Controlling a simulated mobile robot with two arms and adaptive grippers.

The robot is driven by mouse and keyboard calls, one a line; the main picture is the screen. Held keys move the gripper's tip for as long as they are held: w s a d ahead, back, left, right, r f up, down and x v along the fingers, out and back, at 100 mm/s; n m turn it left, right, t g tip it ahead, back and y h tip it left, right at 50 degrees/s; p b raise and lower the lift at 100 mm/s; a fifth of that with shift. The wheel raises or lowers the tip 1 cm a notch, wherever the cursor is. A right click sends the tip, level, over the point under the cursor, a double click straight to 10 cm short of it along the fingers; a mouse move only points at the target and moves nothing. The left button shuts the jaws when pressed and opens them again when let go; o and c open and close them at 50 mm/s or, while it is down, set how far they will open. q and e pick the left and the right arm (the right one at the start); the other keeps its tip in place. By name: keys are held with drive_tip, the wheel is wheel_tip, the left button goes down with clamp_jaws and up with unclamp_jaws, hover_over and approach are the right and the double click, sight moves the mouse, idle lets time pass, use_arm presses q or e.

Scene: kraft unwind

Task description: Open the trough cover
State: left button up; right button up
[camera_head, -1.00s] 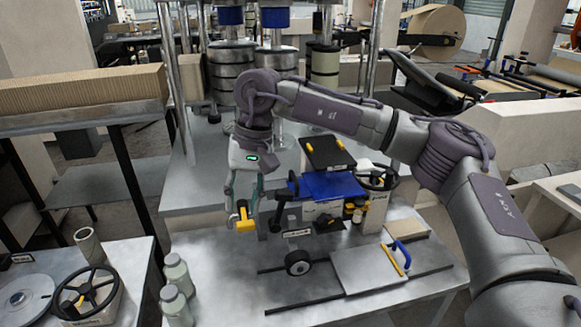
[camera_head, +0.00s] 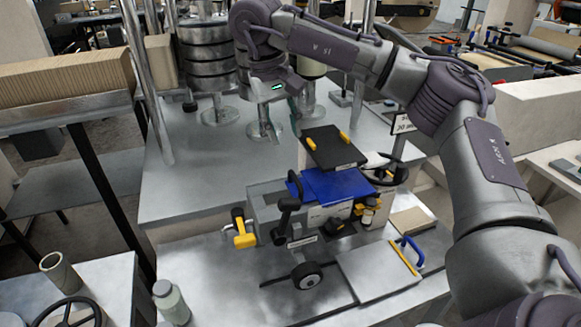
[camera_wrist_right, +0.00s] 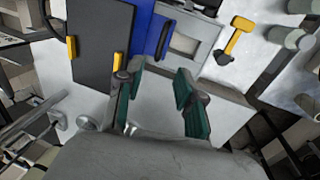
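I cannot tell for certain which part is the trough cover. A grey box unit (camera_head: 262,203) on the bench carries a blue panel (camera_head: 335,187) and a tilted black panel (camera_head: 330,150) with two yellow clips. A black handle (camera_head: 287,204) stands at the blue panel's left, and a yellow-headed lever (camera_head: 243,236) sticks out at the box's left. My right gripper (camera_head: 284,118) is behind and above the box, apart from these parts. In the right wrist view, the right gripper (camera_wrist_right: 160,97) has its teal-padded fingers apart, with nothing between them; the black handle (camera_wrist_right: 165,38) lies beyond. My left gripper is out of view.
A pale plate (camera_head: 370,276) with a blue handle (camera_head: 411,249) lies at front right. A black wheel (camera_head: 307,275) sits in front of the box. A bottle (camera_head: 170,301) stands at front left. Metal posts and stacked discs (camera_head: 207,65) stand behind.

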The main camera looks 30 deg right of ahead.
drive_tip(key=p, duration=0.2)
hover_over(294, 175)
drive_tip(key=a, duration=0.1)
wheel_tip(294, 175, down, 6)
drive_tip(key=f, duration=0.4)
drive_tip(key=shift+d+f, duration=0.1)
drive_tip(key=shift+d, duration=0.2)
drive_tip(key=shift+f, duration=0.35)
drive_tip(key=shift+c, duration=0.8)
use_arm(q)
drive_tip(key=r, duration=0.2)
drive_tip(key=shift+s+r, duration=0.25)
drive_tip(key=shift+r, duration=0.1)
use_arm(e)
clamp_jaws()
